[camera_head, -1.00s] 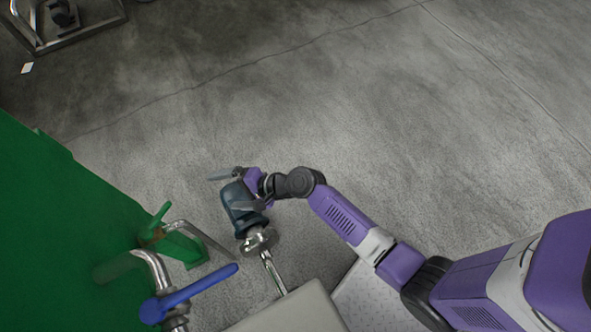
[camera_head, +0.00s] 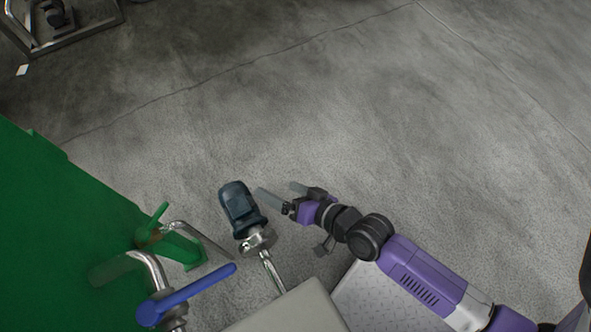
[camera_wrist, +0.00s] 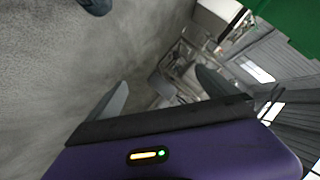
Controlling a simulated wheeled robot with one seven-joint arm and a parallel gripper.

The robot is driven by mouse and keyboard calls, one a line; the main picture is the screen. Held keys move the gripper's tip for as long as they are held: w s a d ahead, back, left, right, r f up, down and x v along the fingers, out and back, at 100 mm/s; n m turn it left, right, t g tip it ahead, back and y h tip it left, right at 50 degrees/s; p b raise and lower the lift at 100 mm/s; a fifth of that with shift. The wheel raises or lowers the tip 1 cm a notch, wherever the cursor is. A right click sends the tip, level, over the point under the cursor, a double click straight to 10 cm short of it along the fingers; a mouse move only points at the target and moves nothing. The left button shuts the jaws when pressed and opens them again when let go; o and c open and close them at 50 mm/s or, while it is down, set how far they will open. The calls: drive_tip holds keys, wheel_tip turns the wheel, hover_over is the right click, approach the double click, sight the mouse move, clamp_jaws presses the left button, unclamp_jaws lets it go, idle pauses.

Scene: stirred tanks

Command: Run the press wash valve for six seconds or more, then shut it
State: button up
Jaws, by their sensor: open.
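A valve with a long blue lever handle (camera_head: 195,293) sits on a bent metal pipe (camera_head: 152,268) at the lower left of the head view. The lever points up and to the right, away from the pipe. My gripper (camera_head: 279,193) is open and empty, to the right of the dark motor and well apart from the blue lever. In the wrist view its two grey fingers (camera_wrist: 160,92) stand wide apart with nothing between them. The valve does not show clearly in the wrist view. I cannot tell whether water runs.
A dark blue-grey motor (camera_head: 240,208) on a metal shaft stands between my gripper and the valve. A large green tank or panel (camera_head: 55,225) with a smaller green handle (camera_head: 158,214) fills the left. A pale box edge (camera_head: 290,312) lies below. Open concrete floor (camera_head: 330,110) spreads beyond.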

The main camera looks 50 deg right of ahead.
drive_tip(key=shift+n+t+h, duration=0.3)
drive_tip(key=shift+n, duration=0.6)
drive_tip(key=shift+s+d+r, duration=0.2)
drive_tip(key=shift+s+r, duration=1.45)
drive_tip(key=shift+s, duration=0.2)
drive_tip(key=shift+c, duration=0.5)
